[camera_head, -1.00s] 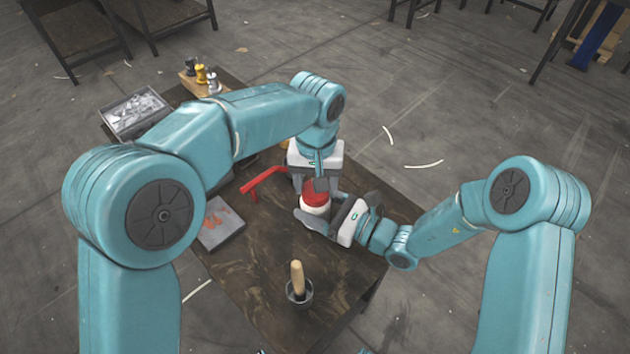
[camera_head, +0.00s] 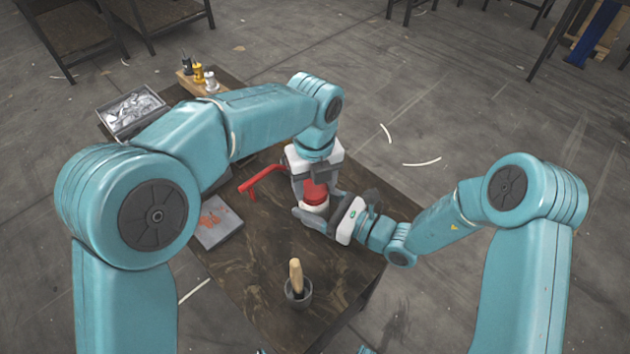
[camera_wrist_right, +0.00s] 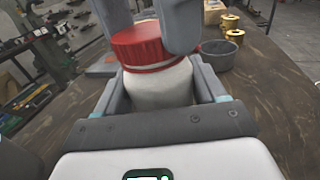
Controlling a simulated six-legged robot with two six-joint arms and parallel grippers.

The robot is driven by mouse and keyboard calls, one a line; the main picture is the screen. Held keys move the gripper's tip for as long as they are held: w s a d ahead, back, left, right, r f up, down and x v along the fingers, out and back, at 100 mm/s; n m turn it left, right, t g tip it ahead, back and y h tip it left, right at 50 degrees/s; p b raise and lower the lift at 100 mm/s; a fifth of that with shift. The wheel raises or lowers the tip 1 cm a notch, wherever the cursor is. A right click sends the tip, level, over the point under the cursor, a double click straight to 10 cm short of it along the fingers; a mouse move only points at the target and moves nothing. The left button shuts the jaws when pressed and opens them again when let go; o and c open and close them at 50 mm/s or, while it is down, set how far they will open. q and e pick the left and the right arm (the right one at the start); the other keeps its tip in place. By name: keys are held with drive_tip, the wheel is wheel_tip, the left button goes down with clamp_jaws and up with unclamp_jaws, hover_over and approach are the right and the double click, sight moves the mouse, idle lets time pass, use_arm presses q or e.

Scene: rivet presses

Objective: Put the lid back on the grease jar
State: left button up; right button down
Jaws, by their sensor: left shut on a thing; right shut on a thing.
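The grease jar is a white round jar (camera_head: 311,209) on the dark wooden table. It also shows in the right wrist view (camera_wrist_right: 160,86). My right gripper (camera_head: 313,215) is shut around its body from the right side. The red lid (camera_head: 315,191) is at the top of the jar, and in the right wrist view the lid (camera_wrist_right: 141,46) shows against the jar's mouth with a pale band under its edge. My left gripper (camera_head: 313,183) points down from above, its fingers shut on the lid. I cannot tell whether the lid is fully seated.
A red lever (camera_head: 262,178) juts out left of the jar. A shallow grey tray (camera_head: 230,232) with orange-red pieces lies at the left edge. A cup (camera_head: 298,296) with a wooden-handled tool stands in front.

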use_arm(q)
drive_tip(key=m, duration=0.9)
drive_tip(key=shift+a, duration=0.1)
drive_tip(key=o, duration=1)
drive_tip(key=shift+r, duration=2.25)
drive_tip(key=shift+c, duration=0.4)
